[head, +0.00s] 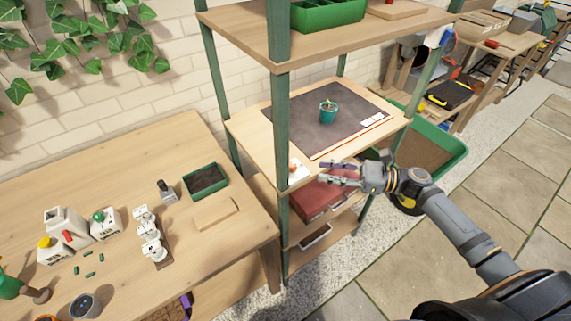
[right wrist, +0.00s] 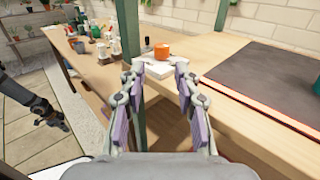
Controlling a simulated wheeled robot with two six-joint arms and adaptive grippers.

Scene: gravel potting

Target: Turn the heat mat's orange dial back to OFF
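The orange dial (right wrist: 162,51) sits on a white control box (right wrist: 153,66) at the shelf's edge by a green post. In the head view the white box (head: 297,170) is partly hidden by the post. I cannot read the dial's setting. The dark heat mat (head: 300,112) lies on the same shelf and also shows in the right wrist view (right wrist: 262,80). My right gripper (head: 319,172) is open and empty, its fingertips pointing toward the dial, with the dial beyond the gap between them (right wrist: 160,82). My left gripper (right wrist: 56,120) shows small at the left of the right wrist view, its fingers unclear.
A teal pot (head: 328,113) with a seedling stands on the mat. The green shelf post (head: 282,180) rises close to the box. A red-brown case (head: 318,202) sits on the shelf below. A wooden bench (head: 120,165) with bottles and a dark tray (head: 205,181) is at left.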

